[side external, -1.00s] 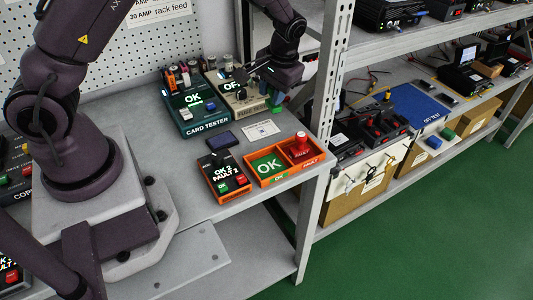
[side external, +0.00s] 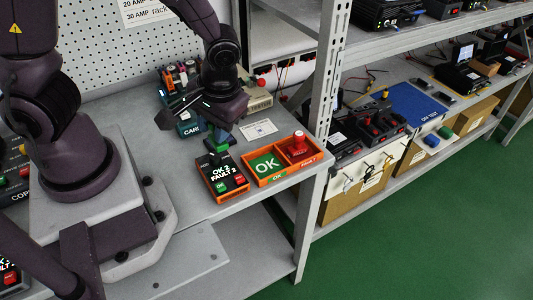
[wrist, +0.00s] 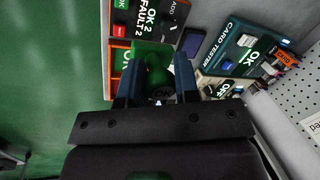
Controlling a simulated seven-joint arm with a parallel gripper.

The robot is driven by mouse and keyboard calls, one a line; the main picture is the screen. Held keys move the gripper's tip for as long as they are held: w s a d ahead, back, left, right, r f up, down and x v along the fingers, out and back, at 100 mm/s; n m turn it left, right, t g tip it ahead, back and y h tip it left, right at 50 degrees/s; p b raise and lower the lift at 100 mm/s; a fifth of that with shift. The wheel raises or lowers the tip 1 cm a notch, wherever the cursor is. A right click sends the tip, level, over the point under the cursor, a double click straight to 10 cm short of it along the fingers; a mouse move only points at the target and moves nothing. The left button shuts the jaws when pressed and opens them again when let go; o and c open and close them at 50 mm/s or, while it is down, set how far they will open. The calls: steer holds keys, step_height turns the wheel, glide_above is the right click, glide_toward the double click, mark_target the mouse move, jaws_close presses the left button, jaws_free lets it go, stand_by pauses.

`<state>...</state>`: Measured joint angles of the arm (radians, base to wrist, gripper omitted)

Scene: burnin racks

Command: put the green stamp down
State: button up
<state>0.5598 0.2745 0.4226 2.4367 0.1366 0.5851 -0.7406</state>
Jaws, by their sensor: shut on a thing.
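My gripper (side external: 216,132) is shut on the green stamp (side external: 219,146). In the wrist view the green stamp (wrist: 154,66) sits between the two fingers. In the side view it hangs over the bench just behind the black OK/FAULT counter box (side external: 222,177). Whether its base touches anything is hard to tell. The orange tray (side external: 254,186) is to the right of the counter box, with a green OK compartment and a red FAULT compartment. A red stamp (side external: 298,143) stands in the FAULT compartment. In the wrist view a dark blue pad (wrist: 191,42) lies beside the stamp.
The card tester (side external: 190,129) is behind, partly hidden by my arm. A white paper card (side external: 259,129) lies flat on the bench. A rack upright (side external: 315,140) stands right of the tray. The bench (side external: 180,190) left of the counter box is clear.

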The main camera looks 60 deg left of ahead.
steer(key=w+f, duration=0.2)
steer(key=w, duration=0.1)
steer(key=w+f, duration=0.5)
steer(key=w, duration=0.2)
steer(key=shift+d+f, duration=0.15)
steer(key=shift+f, duration=0.15)
steer(key=shift+w+f, duration=0.2)
steer(key=shift+f, duration=0.8)
steer(key=shift+w+f, duration=0.2)
steer(key=shift+f, duration=0.8)
steer(key=shift+f, duration=0.1)
steer(key=o, duration=0.8)
